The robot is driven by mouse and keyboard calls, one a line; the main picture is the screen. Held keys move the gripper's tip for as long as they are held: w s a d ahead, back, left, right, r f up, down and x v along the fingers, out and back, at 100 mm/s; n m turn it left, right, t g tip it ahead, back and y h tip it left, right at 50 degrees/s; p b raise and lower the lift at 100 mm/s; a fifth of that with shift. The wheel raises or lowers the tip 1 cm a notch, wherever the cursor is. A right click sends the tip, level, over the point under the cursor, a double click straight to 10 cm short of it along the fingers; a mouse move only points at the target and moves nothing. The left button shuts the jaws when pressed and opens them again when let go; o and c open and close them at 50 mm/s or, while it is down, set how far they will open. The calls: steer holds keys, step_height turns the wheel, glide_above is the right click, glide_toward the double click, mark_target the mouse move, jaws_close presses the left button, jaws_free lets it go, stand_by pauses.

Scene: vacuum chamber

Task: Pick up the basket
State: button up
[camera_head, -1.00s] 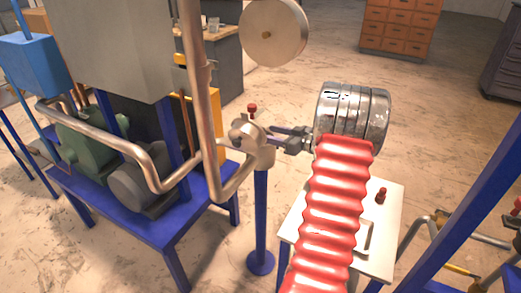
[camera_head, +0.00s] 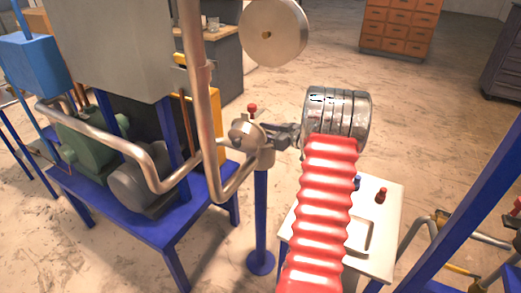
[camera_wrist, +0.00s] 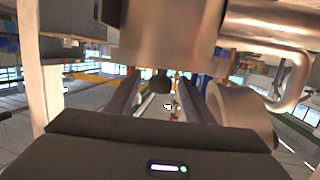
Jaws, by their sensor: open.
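I cannot make out a basket for certain in either view. My gripper (camera_head: 272,134) is in the middle of the head view, pointing left at a metal valve fitting (camera_head: 248,135) on a blue post. Its dark fingertips overlap the fitting's right side in the picture; I cannot tell whether they touch. In the wrist view, my gripper (camera_wrist: 158,85) has its two fingers apart, with a dark round knob (camera_wrist: 160,84) showing between them. No held object shows. My red ribbed arm sleeve hides part of the white table.
A white table (camera_head: 380,215) bears a small red item (camera_head: 381,195) and a small blue item (camera_head: 357,183). A blue-framed pump stand (camera_head: 170,225) with bent metal pipes is at left. Orange drawers (camera_head: 395,28) stand at the back. Floor beyond my arm is clear.

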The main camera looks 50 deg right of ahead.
jaws_close()
stand_by(0.7)
